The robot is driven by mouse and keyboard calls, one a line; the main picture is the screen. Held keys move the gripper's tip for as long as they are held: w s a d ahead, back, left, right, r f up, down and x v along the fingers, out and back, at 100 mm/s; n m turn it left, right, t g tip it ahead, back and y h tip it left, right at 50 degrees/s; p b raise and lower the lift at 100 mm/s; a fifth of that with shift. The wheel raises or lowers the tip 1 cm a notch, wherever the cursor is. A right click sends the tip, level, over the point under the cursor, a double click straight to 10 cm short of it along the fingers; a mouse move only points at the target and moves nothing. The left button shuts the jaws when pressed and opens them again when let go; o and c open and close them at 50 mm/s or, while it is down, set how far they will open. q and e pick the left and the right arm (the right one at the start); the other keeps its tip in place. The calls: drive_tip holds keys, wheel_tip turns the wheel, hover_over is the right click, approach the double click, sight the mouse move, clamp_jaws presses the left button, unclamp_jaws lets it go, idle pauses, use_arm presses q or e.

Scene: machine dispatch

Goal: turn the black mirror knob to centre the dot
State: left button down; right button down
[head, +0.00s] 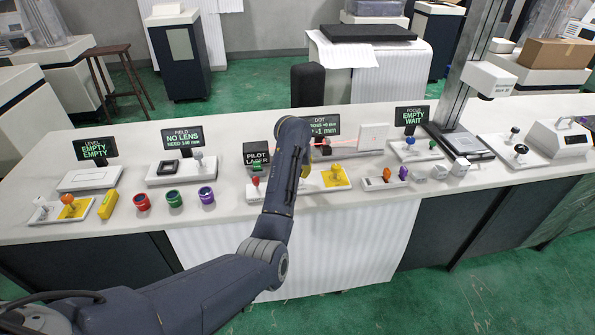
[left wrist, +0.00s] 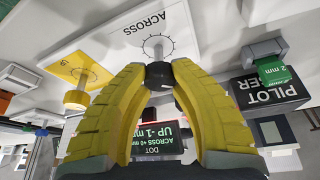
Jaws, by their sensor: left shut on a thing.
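The black mirror knob (left wrist: 158,74) stands on a white plate with a dial ring and the word ACROSS. My left gripper (left wrist: 158,86) has its two yellow fingers closed around it, one on each side. My right gripper is not in view.
A yellow knob (head: 336,168) on a yellow plate sits just right of my arm; it is also close to the fingers in the left wrist view (left wrist: 76,99). Orange and purple knobs stand further right.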

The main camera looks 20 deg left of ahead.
use_arm(q)
drive_tip(key=shift+w+r, duration=0.1)
drive_tip(key=shift+r, duration=0.1)
drive_tip(key=c, duration=1)
unclamp_jaws()
drive_tip(key=shift+f, duration=0.15)
drive_tip(key=v, duration=0.7)
drive_tip(key=shift+r, duration=0.2)
drive_tip(key=shift+a+r, duration=0.1)
